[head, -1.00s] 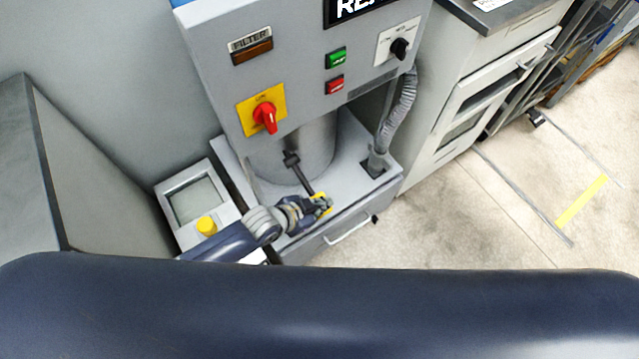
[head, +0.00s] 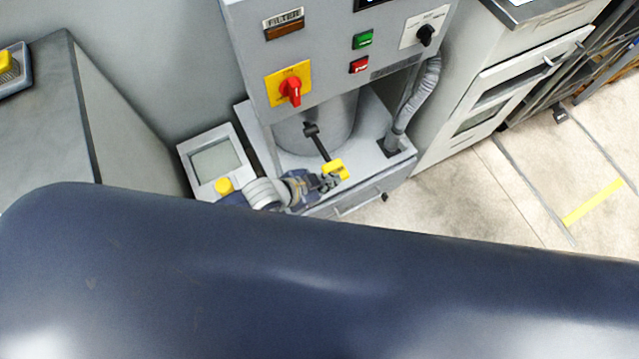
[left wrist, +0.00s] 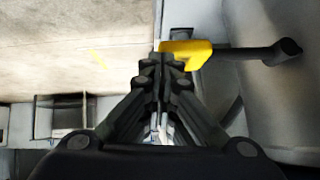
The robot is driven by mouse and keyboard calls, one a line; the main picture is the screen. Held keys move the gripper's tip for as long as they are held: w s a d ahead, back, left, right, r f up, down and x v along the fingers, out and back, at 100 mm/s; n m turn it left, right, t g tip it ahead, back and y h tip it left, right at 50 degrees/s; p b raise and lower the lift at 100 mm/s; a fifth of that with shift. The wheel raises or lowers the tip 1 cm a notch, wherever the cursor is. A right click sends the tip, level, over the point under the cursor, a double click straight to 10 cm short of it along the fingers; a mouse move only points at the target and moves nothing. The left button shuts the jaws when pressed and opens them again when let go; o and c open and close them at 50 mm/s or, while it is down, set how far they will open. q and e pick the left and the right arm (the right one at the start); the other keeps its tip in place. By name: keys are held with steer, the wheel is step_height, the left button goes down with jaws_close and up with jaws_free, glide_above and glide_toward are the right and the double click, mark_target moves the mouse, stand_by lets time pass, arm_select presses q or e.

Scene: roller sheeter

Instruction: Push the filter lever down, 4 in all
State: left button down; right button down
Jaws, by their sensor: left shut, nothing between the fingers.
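The filter lever (head: 322,148) is a black rod that slopes down from the grey cylinder to a yellow handle (head: 336,169). The handle also shows in the left wrist view (left wrist: 186,54), with the black rod (left wrist: 250,54) running to the right. My left gripper (head: 330,182) is shut and empty, right beside the handle on its lower left. In the left wrist view my shut fingertips (left wrist: 163,62) overlap the handle's left end; I cannot tell whether they touch it. My right gripper is not in view.
The grey machine front carries a FILTER lamp (head: 284,30), a red rotary switch (head: 290,90) and green (head: 363,40) and red (head: 359,65) buttons. A ribbed hose (head: 420,95) hangs right.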

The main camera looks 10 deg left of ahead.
arm_select(q)
steer(key=v, duration=0.5)
steer(key=shift+s+d, duration=0.2)
steer(key=shift+s, duration=0.1)
stand_by(0.6)
steer(key=s+a+f+n+g+y, duration=0.1)
steer(key=s+a+f+n+y, duration=0.15)
steer(key=a+f, duration=0.6)
steer(key=s+a+f+n+y, duration=0.1)
steer(key=a+f+n+y, duration=0.15)
steer(key=a+f, duration=0.65)
steer(key=s+f+n+g, duration=0.1)
steer(key=s+f, duration=0.4)
steer(key=s, duration=0.3)
steer(key=s+f+n+g+y, duration=0.1)
steer(key=s+f+g, duration=0.1)
steer(key=s+f, duration=0.3)
steer(key=s+f+n+g, duration=0.1)
steer(key=s+f, duration=0.4)
steer(key=s, duration=0.7)
steer(key=shift+a+n+y, duration=0.3)
steer(key=shift+a+n, duration=0.15)
steer(key=shift+n, duration=0.05)
